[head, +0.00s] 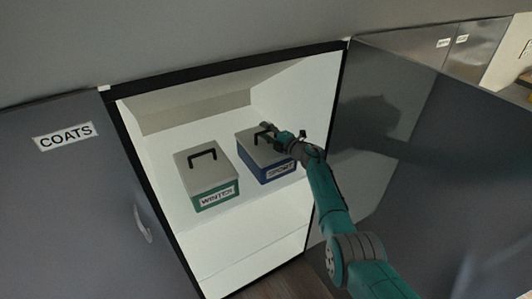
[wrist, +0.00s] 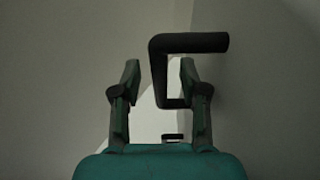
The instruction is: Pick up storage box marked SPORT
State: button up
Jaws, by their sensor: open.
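The storage box marked SPORT (head: 266,166) is blue with a grey lid and a black handle on top. It stands in the open white compartment, right of the other box. My gripper (head: 284,138) is over its lid at the handle and hides part of the lid. In the wrist view, my gripper (wrist: 160,70) is open, with one finger on each side of the black handle (wrist: 157,70). The handle's upper bar extends to the right above the right finger. I cannot tell whether either finger touches the handle.
A green storage box marked WINTER (head: 212,185) with a grey lid stands just left of the SPORT box. A dark door labelled COATS (head: 65,136) is at the left. A large grey panel (head: 420,160) stands right of the compartment, close to my arm.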

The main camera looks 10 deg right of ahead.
grip_shut()
jog(key=shift+r, duration=0.1)
